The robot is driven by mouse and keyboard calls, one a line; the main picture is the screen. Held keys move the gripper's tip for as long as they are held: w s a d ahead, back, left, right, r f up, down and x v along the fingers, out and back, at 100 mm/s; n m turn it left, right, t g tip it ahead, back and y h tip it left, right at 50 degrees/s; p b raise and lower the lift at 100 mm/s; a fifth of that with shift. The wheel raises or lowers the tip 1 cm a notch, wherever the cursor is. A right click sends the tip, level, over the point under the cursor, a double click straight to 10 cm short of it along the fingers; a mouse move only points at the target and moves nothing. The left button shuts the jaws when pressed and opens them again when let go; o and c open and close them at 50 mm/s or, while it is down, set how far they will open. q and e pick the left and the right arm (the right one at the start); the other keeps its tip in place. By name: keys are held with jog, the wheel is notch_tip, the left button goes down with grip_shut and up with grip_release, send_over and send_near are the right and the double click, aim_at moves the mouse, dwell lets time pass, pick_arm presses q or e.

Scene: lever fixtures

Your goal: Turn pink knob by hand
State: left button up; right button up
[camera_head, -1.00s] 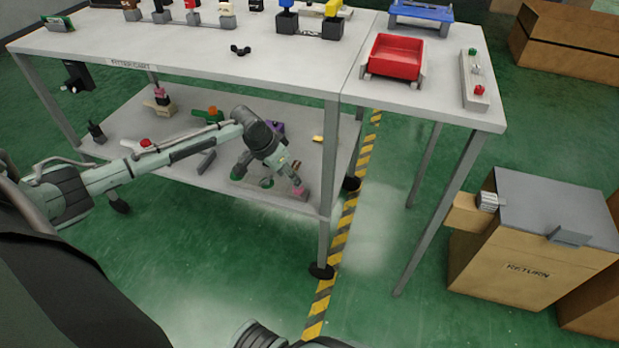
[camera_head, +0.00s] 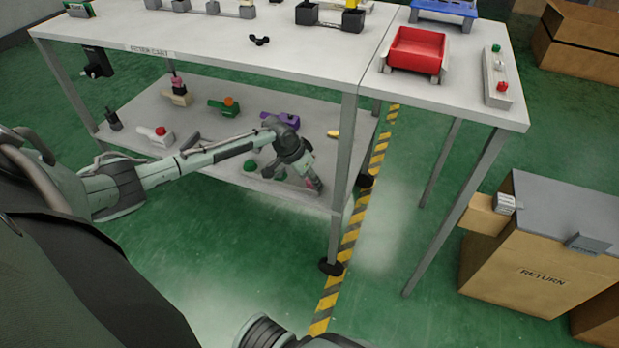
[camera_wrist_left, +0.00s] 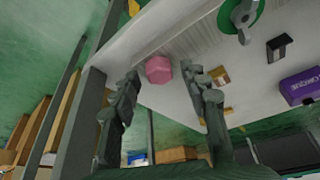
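The pink knob (camera_wrist_left: 158,69) is a faceted block on the white lower shelf, near the shelf's edge in the left wrist view. In the head view only a bit of the pink knob (camera_head: 310,183) shows, mostly hidden behind my left gripper (camera_head: 313,182). In the left wrist view my left gripper (camera_wrist_left: 160,74) is open. Its two dark fingers lie on either side of the knob in the picture, with gaps between them and it. I cannot tell how far the knob is in depth. My right gripper is not in view.
The lower shelf (camera_head: 225,165) sits under the tabletop (camera_head: 220,38), with a grey leg (camera_head: 342,180) close to the right of my left gripper. Several other fixtures stand on the shelf, including a purple one (camera_head: 280,117) and a red-knobbed one (camera_head: 158,134).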

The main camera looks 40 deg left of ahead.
pick_arm(q)
grip_shut()
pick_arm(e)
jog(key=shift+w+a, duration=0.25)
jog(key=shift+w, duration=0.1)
pick_arm(q)
jog(key=shift+m, duration=0.3)
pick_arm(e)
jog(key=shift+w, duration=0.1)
